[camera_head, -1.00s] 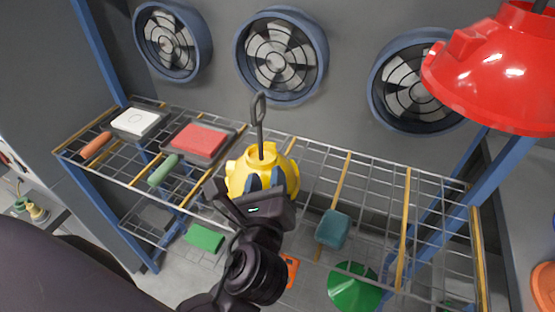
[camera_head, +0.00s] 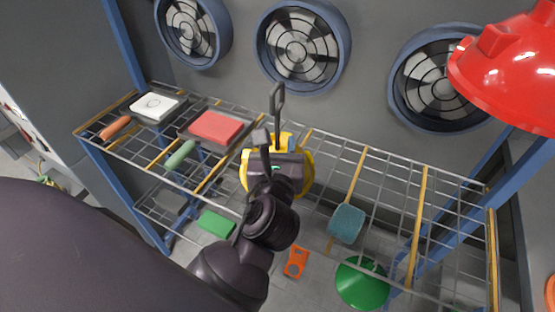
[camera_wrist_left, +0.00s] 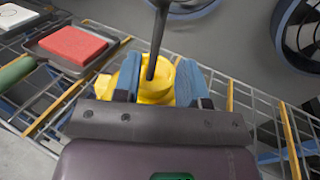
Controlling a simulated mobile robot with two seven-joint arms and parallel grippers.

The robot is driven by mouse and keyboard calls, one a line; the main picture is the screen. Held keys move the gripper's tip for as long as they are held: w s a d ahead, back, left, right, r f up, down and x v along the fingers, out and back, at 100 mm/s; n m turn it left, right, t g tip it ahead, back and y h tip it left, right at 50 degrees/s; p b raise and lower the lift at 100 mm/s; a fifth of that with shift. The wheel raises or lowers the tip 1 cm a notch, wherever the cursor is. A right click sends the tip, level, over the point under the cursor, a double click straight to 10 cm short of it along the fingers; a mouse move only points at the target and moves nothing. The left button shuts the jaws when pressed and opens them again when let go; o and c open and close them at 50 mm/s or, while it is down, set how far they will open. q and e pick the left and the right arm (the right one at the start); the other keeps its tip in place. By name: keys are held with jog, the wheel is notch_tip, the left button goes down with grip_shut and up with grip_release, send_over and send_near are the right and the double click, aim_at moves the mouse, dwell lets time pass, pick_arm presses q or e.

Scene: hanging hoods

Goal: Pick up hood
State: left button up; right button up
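A yellow hood (camera_head: 307,172) with a dark upright hook rod (camera_head: 277,104) is at the wire rack, partly hidden behind my left gripper (camera_head: 277,142). In the left wrist view, the two blue fingers stand apart on either side of the hood's narrow yellow top (camera_wrist_left: 158,82) and its rod. The fingers look open; I cannot tell whether they touch the hood. A red hood (camera_head: 515,70) hangs at the upper right, and a green hood (camera_head: 362,284) is low at the lower right. My right gripper is not in view.
Several round fans (camera_head: 298,46) line the wall behind. Blue posts (camera_head: 125,45) frame the rack. An orange piece (camera_head: 296,262) lies below.

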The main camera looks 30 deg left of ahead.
aim_at(277, 132)
pick_arm(q)
jog(key=shift+a+x, duration=0.2)
jog(key=shift+x, duration=2.3)
jog(key=shift+s+f, duration=0.1)
jog(key=shift+s, duration=0.05)
grip_shut()
